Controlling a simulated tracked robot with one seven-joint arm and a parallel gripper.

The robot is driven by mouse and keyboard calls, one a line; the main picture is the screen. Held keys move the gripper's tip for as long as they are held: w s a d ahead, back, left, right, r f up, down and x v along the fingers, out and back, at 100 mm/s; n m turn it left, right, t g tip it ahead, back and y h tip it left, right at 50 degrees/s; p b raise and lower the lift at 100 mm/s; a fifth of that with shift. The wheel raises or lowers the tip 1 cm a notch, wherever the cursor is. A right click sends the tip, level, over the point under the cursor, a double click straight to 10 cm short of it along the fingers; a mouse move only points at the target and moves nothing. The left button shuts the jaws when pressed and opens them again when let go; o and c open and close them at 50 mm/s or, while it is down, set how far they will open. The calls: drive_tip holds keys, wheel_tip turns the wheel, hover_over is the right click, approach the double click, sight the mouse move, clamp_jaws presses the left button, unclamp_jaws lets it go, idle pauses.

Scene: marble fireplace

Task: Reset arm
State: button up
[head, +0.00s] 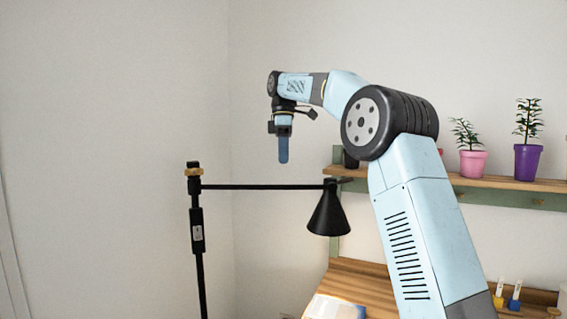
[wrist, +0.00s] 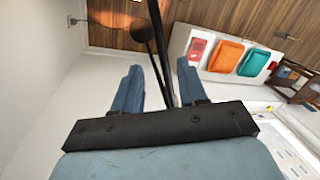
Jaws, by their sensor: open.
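My arm is light blue and reaches up and to the left in the head view, above the wooden shelf and the lamp. My gripper (head: 283,150) hangs from its end and points down, with its blue fingers seen edge-on. In the wrist view my gripper (wrist: 158,88) has its two blue fingers spread apart. They hold nothing. The black pole of the lamp passes behind the gap between them in that view, and I cannot tell how far away it is.
A black floor lamp (head: 328,212) stands left of my arm, its shade below my gripper. A wooden shelf (head: 492,182) holds a pink pot (head: 472,164) and a purple pot (head: 527,162). A wooden desk (head: 358,282) is below. The wall area at left is clear.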

idle(0.3)
drive_tip(key=s+d+m+t, duration=0.1)
drive_tip(key=s+d+m, duration=0.2)
drive_tip(key=s, duration=0.4)
drive_tip(key=s+d+f+m+t, duration=0.1)
drive_tip(key=s+d+m+t, duration=0.15)
drive_tip(key=s, duration=0.45)
drive_tip(key=s+d+m+t, duration=0.1)
drive_tip(key=s+d+m, duration=0.3)
drive_tip(key=s, duration=0.3)
drive_tip(key=s+d+f+m+t, duration=0.1)
drive_tip(key=s+d+f+m, duration=0.3)
drive_tip(key=s+f, duration=0.3)
drive_tip(key=s+d+f+m+t, duration=0.2)
drive_tip(key=s+f, duration=0.6)
drive_tip(key=s, duration=0.4)
drive_tip(key=shift+d+m, duration=0.85)
drive_tip(key=shift+d, duration=0.15)
